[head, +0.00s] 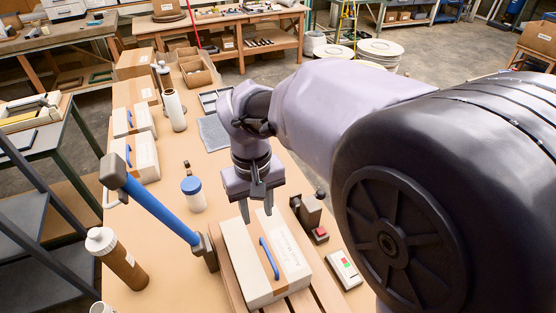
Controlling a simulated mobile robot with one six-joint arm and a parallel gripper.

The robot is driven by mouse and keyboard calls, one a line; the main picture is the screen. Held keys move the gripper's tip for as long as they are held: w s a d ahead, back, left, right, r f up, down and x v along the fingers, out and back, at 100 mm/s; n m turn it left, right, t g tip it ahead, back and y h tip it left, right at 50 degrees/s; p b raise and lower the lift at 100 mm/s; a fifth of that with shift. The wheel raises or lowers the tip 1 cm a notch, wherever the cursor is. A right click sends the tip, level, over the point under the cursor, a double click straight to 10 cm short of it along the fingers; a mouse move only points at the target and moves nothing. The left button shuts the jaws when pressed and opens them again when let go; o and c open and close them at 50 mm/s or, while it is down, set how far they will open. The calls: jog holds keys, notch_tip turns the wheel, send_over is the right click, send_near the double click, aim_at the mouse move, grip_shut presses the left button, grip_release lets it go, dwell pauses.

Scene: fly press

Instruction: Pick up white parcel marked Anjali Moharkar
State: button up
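A white parcel (244,262) with a brown tape band, a blue handle (269,258) and printed writing on top lies on a slatted wooden stand (302,302) at the near middle of the table. The writing is too small for me to read surely. My gripper (257,208) points down over the far end of this parcel, its two fingers apart with nothing seen between them. I cannot tell whether the fingertips touch the parcel. Two more white parcels with blue handles, a nearer one (146,158) and a farther one (142,117), lie at the table's left edge.
A blue-handled lever (160,210) rises left of the parcel. A box with a red button (320,235) and a small device (344,269) sit to the right.

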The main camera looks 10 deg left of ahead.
jog(key=b, duration=0.2)
send_over(262, 238)
jog(key=f, duration=0.7)
jog(key=shift+s+a+f, duration=0.15)
jog(key=shift+a+f, duration=0.1)
jog(key=f+b, duration=0.1)
jog(key=f, duration=0.3)
jog(key=f+b, duration=0.1)
jog(key=f, duration=0.1)
jog(key=shift+d+b, duration=0.25)
jog(key=shift+b, duration=0.1)
jog(key=shift+r, duration=0.15)
grip_shut()
